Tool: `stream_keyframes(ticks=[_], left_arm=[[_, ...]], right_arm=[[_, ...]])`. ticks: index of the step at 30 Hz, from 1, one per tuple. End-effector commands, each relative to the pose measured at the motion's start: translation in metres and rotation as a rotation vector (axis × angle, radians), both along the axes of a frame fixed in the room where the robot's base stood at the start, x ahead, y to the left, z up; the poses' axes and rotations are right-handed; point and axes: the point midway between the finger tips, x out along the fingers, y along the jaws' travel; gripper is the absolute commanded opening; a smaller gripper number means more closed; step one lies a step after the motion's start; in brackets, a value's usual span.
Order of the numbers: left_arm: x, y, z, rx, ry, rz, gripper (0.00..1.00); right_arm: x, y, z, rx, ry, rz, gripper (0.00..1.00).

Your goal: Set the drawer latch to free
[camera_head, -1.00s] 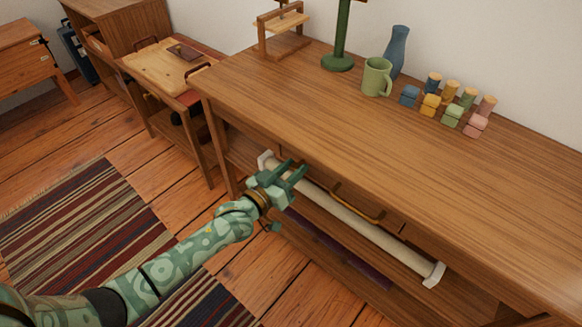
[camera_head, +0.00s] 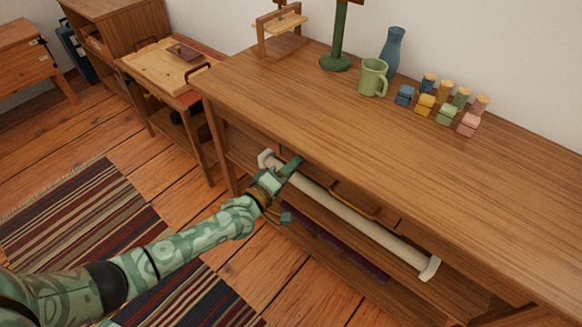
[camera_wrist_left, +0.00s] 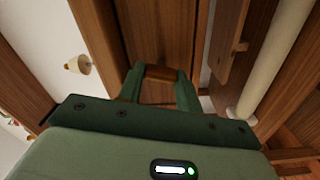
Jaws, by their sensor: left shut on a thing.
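My left gripper (camera_head: 288,172) is at the front of the long wooden table, near the left end of the cream bar. In the left wrist view its two green fingers (camera_wrist_left: 160,82) are shut on a small brown wooden piece, which appears to be the drawer latch (camera_wrist_left: 160,72). The fingers hide the latch in the head view, and I cannot read its setting. The drawer's curved brass-coloured handle (camera_head: 355,204) is to the right of the gripper, under the tabletop. My right gripper is not in view.
The cream bar (camera_head: 350,217) runs along the table front, close beside the gripper. The tabletop (camera_head: 330,125) holds a green mug (camera_head: 372,77), a blue vase (camera_head: 391,52) and several coloured blocks at the back. A striped rug (camera_head: 85,225) lies on the floor.

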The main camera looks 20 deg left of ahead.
Motion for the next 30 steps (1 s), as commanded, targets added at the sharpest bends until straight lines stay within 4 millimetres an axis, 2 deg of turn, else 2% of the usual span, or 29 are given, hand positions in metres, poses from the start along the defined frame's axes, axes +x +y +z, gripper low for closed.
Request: stream_keyframes(ticks=[13, 30], left_arm=[[-0.0001, 0.0007, -0.0023, -0.251, 0.093, 0.001, 0.12], [-0.0003, 0.0007, -0.0025, -0.306, 0.114, 0.001, 0.12]], right_arm=[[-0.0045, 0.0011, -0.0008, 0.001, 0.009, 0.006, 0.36], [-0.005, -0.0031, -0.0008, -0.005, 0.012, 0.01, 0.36]])
